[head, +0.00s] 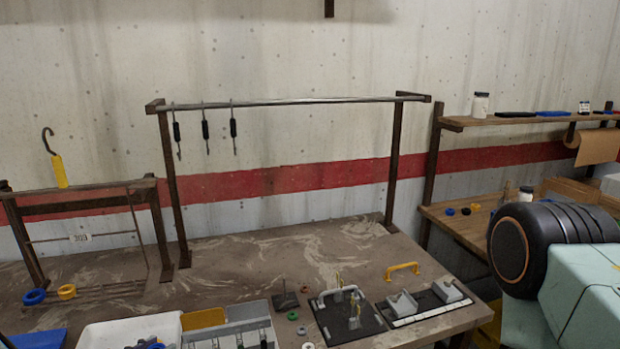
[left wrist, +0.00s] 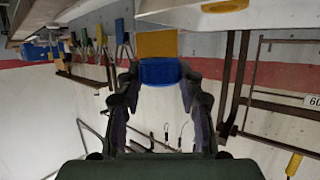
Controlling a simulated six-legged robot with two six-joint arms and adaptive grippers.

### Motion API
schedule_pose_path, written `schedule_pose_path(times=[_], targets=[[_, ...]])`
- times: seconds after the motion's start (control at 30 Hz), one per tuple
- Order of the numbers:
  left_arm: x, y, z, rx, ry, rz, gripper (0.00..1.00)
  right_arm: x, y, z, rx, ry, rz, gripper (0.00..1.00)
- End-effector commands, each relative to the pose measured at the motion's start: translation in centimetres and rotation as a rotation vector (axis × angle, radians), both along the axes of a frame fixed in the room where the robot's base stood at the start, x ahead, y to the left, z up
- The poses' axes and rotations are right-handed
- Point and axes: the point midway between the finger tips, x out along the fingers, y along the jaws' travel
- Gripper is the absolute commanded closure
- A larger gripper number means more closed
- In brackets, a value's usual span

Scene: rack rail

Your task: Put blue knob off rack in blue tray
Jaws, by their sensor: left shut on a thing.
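In the left wrist view, which looks upside down, my left gripper (left wrist: 160,84) is shut on a blue piece (left wrist: 160,72), which I take to be the blue knob. Its two fingers stand on either side of it, and it is clear of the racks. An orange-yellow block shape (left wrist: 157,43) shows right behind it. In the head view, a flat blue surface (head: 38,339) at the bottom left edge may be the blue tray; it is mostly cut off. A blue ring (head: 34,296) lies on the table at the left. My right gripper is not in view.
A tall rack rail (head: 290,101) carries several dark hanging hooks. A lower rack (head: 80,207) stands at the left, with a yellow-handled hook (head: 58,170) above it. A yellow ring (head: 67,291), white bin (head: 130,330) and gray fixtures crowd the front. The mid-table is mostly clear.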

Motion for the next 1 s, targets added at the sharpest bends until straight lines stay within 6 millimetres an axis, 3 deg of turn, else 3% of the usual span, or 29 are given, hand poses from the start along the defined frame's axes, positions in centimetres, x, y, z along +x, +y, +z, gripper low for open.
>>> schedule_pose_path(times=[0.03, 0.3, 0.6, 0.77, 1.0], targets=[[-1.0, -1.1, -1.0, -0.004, 0.001, -0.049, 0.95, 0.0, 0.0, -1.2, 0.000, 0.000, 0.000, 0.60], [-6.1, -6.9, -2.7, -0.002, -0.005, -0.336, 0.95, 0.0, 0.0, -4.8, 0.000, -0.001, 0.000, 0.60], [-10.8, -11.9, -3.7, 0.002, -0.007, -0.585, 0.95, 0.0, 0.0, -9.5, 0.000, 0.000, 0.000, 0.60], [-11.7, -13.3, -3.8, 0.003, -0.007, -0.636, 0.95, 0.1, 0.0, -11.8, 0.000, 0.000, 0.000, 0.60], [-10.9, -13.2, -3.9, 0.005, -0.003, -0.615, 0.95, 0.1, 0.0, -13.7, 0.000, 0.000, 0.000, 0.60]])
